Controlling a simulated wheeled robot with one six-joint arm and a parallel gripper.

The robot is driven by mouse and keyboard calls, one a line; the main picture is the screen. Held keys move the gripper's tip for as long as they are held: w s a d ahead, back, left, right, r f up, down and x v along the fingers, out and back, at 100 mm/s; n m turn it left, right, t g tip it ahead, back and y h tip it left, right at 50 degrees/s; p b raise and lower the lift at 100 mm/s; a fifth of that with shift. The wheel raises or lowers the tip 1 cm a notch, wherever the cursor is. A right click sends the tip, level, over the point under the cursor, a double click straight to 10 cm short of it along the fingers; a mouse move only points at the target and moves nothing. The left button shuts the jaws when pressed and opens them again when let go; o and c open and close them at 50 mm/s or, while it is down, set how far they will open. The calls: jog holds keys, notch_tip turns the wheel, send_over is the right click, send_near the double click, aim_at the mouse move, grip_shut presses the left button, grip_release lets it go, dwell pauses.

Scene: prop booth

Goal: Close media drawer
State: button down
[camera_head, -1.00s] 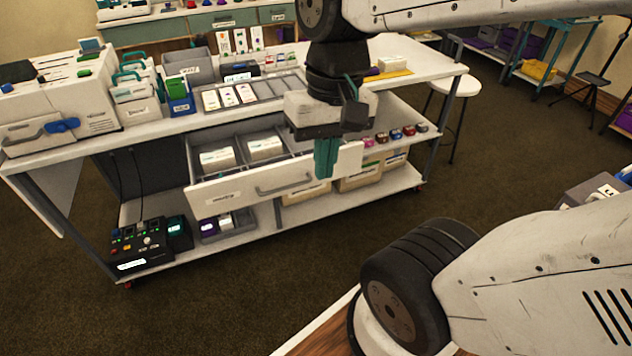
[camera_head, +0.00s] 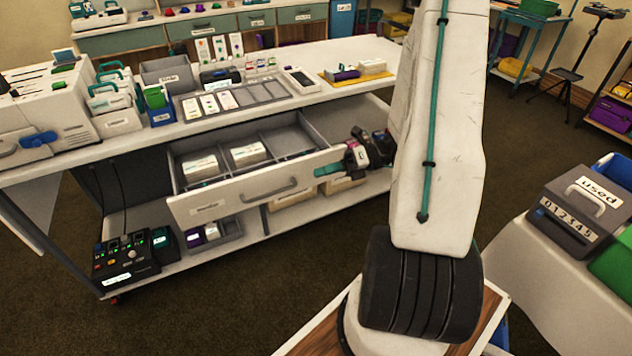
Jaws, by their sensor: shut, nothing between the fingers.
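The media drawer (camera_head: 235,197) is pulled out under the top of the white bench. Its white front has a grey bar handle (camera_head: 270,191) and a label. Inside are grey compartments, two of them holding white boxes (camera_head: 249,153). My gripper (camera_head: 324,172) is shut and empty at the right end of the drawer front, its teal fingers pointing left. I cannot tell whether the fingertips touch the front. My arm hides part of the bench's right end.
The white bench top (camera_head: 320,107) above carries a slide tray (camera_head: 235,97) and several small items. A lower shelf holds a black control box (camera_head: 123,258). A grey box marked "used" (camera_head: 580,209) stands on a pale surface at right. Dark carpet in front of the drawer is clear.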

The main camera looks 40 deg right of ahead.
jog(key=s+d+f+m+t+h, duration=0.2)
jog(key=d+f+m+t+h, duration=0.15)
jog(key=f+m, duration=0.35)
jog(key=s+d+f+m+t+h, duration=0.2)
jog(key=d+f+m+t, duration=0.2)
jog(key=d+f+m, duration=0.15)
send_near(305, 178)
jog(key=s+a+x, duration=0.1)
jog(key=x, duration=0.4)
jog(key=shift+w+d+f+m+y, duration=0.15)
jog(key=shift+w+m, duration=0.1)
jog(key=shift+w, duration=0.25)
jog(key=shift+w+r+m+y, duration=0.1)
jog(key=shift+w+m, duration=0.1)
jog(key=shift+w, duration=0.25)
jog(key=shift+w, duration=0.1)
